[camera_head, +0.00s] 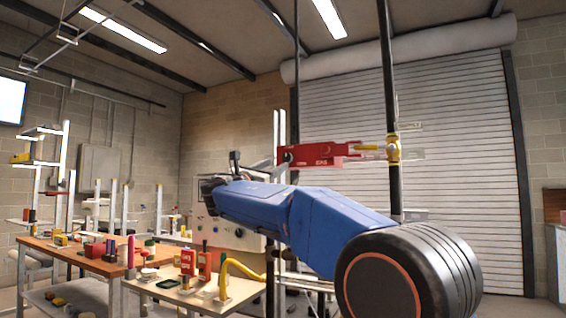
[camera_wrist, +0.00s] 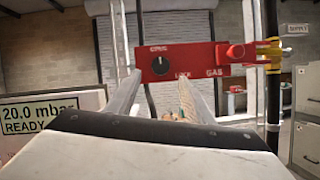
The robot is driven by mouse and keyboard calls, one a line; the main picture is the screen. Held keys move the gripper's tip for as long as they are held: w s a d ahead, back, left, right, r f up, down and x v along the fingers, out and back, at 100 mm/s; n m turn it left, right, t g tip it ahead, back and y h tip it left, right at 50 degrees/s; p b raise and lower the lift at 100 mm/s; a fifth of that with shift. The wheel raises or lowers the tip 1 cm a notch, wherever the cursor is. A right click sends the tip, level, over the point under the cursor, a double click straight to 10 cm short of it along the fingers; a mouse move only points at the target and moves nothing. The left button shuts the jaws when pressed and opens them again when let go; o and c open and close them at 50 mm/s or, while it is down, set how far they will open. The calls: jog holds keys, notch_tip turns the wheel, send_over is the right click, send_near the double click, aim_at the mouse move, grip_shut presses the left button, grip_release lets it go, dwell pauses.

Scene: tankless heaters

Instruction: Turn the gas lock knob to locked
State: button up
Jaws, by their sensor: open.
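The gas lock knob (camera_wrist: 160,66) is a round black knob with a light pointer mark. It sits on the left part of a red plate (camera_wrist: 200,58) lettered "LOCK" and "GAS". In the head view the red plate (camera_head: 325,154) is fixed across dark vertical pipes, beyond my blue arm. My gripper (camera_wrist: 158,95) is open and empty, with its two long pale fingers reaching toward the plate. The knob appears between and beyond the fingertips; I cannot tell the exact gap. In the head view the gripper is mostly hidden behind my arm.
A yellow valve fitting (camera_head: 393,149) sits at the plate's right end on a dark pipe (camera_head: 391,80). A display panel (camera_wrist: 45,115) reads "20.0 mbar READY" at left in the wrist view. A cluttered wooden table (camera_head: 100,262) stands at left. A grey cabinet (camera_wrist: 305,120) is at right.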

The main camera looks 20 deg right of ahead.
aim_at(286, 159)
jog(key=x, duration=0.6)
jog(key=shift+w+d+r, duration=0.15)
jog(key=shift+d, duration=0.2)
jog(key=c, duration=1.1)
jog(key=shift+o, duration=0.2)
